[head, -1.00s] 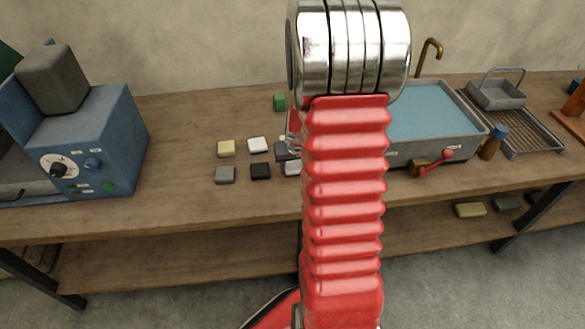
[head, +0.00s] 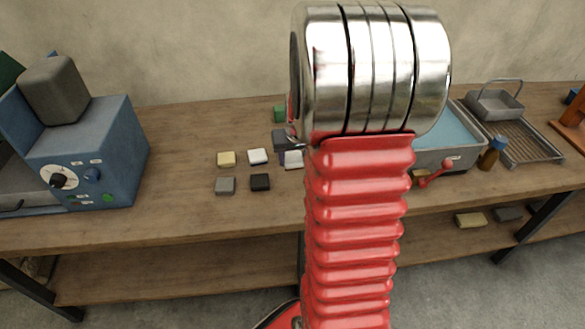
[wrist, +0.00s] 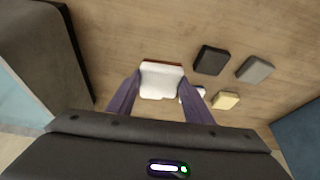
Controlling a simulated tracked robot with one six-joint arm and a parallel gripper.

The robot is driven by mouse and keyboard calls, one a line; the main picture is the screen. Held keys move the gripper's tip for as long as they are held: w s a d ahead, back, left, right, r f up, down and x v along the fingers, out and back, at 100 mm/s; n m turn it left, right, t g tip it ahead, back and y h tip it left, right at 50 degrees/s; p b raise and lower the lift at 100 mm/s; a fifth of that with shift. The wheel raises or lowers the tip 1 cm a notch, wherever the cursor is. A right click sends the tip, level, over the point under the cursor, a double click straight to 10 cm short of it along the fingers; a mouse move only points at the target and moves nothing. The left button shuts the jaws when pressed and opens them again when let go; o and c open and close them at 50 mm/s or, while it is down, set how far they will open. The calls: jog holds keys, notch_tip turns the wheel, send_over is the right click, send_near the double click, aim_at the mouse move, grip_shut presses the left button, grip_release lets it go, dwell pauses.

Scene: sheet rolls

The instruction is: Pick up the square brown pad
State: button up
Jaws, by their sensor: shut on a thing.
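My gripper (wrist: 160,97) is shut on a square pad (wrist: 160,82), with a purple finger on each side of it. The pad's face towards the wrist camera looks white, with a brown strip along its far edge. In the head view the pale pad (head: 293,160) shows just left of my arm, below my dark gripper (head: 281,140), partly hidden by the arm. It appears raised above the bench. No fully brown pad is visible in either view.
A yellow pad (head: 226,159), white pad (head: 258,157), grey pad (head: 225,186) and black pad (head: 260,182) lie on the wooden bench (head: 180,160). A blue machine (head: 110,150) stands left, a water-filled basin (head: 450,155) right. A green block (head: 280,113) lies behind.

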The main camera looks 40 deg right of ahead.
jog(key=shift+r, duration=0.95)
jog(key=shift+w, duration=0.1)
jog(key=w+a+f+n+y, duration=0.1)
jog(key=w+a+n, duration=0.2)
jog(key=a, duration=1.2)
jog(key=w+a+f+n+y, duration=0.1)
jog(key=w+a+n, duration=0.2)
jog(key=w+a, duration=0.5)
jog(key=a, duration=0.8)
jog(key=shift+a+t, duration=0.25)
jog(key=shift+t, duration=0.05)
jog(key=shift+s+f, duration=0.1)
